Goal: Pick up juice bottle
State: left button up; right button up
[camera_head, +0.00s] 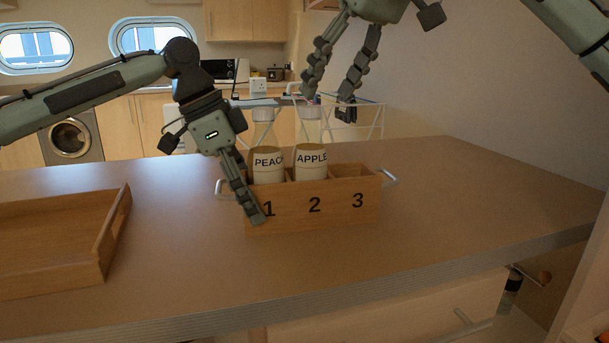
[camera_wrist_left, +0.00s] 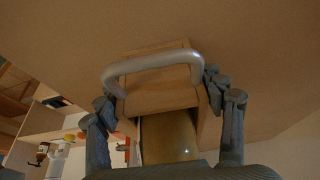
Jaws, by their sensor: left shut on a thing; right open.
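A wooden box (camera_head: 333,211) numbered 1, 2 and 3 stands on the counter. A white-labelled PEACH bottle (camera_head: 268,167) stands in compartment 1 and an APPLE bottle (camera_head: 311,164) in compartment 2. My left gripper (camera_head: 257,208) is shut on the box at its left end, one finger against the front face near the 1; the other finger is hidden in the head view. In the left wrist view, my left fingers (camera_wrist_left: 160,92) lie on both sides of the box (camera_wrist_left: 160,98), with a tan bottle (camera_wrist_left: 168,137) between them.
Metal handles stick out at both box ends, the right one (camera_head: 389,178) clear of my grippers. A wooden tray (camera_head: 60,275) lies on the counter at the left. The counter (camera_head: 470,195) right of the box is bare. A drying rack (camera_head: 370,120) stands behind.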

aim_at(306, 130)
jog(key=w+a+f, duration=0.1)
jog(key=f, duration=0.1)
jog(key=w+a+f+m+h, duration=0.1)
jog(key=f, duration=0.2)
jog(key=w+a+f+m+h, duration=0.1)
jog(key=a+f, duration=0.1)
jog(key=f, duration=0.1)
jog(key=shift+f, duration=0.1)
dwell(0.4)
grip_shut()
dwell(0.3)
